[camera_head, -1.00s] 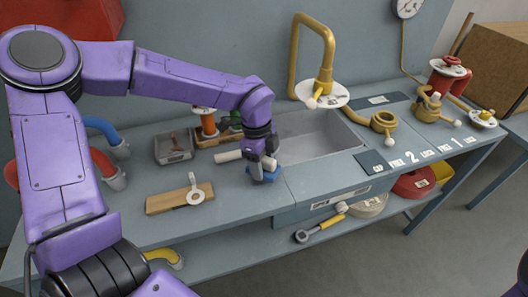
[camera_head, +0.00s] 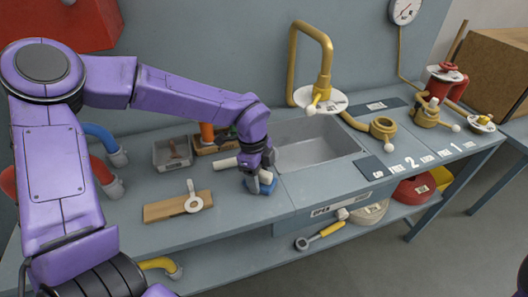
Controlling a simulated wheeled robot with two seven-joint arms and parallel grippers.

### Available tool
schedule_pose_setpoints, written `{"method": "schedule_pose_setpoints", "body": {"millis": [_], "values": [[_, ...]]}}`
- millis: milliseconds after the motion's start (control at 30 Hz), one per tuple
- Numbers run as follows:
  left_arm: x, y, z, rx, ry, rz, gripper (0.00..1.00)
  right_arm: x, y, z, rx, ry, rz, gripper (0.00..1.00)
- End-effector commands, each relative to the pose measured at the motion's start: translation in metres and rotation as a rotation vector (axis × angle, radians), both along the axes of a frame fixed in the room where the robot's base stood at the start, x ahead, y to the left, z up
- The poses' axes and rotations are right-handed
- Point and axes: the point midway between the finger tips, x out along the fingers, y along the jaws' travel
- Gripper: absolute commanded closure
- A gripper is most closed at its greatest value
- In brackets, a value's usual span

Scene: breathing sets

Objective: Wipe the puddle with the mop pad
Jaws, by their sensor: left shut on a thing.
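My left gripper (camera_head: 260,178) is over the grey workbench (camera_head: 235,222), just left of the sink. It is shut on a small blue block (camera_head: 263,187), which looks like the mop pad. The pad is low at the bench top; I cannot tell whether it touches. The gripper and wrist hide part of it. I cannot make out the puddle; the wrist may cover it. My right gripper is not in view.
A white cylinder (camera_head: 225,163) lies left of the gripper. A wooden board (camera_head: 165,210) with a white tool (camera_head: 193,200) is nearer the front. A grey tray (camera_head: 172,152) stands behind. The sink (camera_head: 315,145) and yellow tap (camera_head: 327,65) are right.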

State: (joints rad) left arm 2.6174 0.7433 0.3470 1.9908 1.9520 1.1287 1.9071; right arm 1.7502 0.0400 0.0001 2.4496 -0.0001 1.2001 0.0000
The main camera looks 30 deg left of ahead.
Motion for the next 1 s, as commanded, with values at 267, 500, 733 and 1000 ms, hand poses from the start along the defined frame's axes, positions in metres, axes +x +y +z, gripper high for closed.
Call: {"method": "schedule_pose_setpoints", "body": {"millis": [267,500,733,1000], "values": [[-0.001,-0.002,0.027,-0.002,-0.003,0.013,0.76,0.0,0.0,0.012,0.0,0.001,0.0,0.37],[-0.002,-0.001,0.046,-0.002,-0.001,0.013,0.76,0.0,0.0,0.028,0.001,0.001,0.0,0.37],[0.0,-0.005,0.067,-0.001,0.0,0.007,0.76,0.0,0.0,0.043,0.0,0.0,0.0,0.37],[0.002,-0.008,0.081,-0.001,0.0,0.001,0.76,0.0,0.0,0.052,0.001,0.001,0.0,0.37]]}}
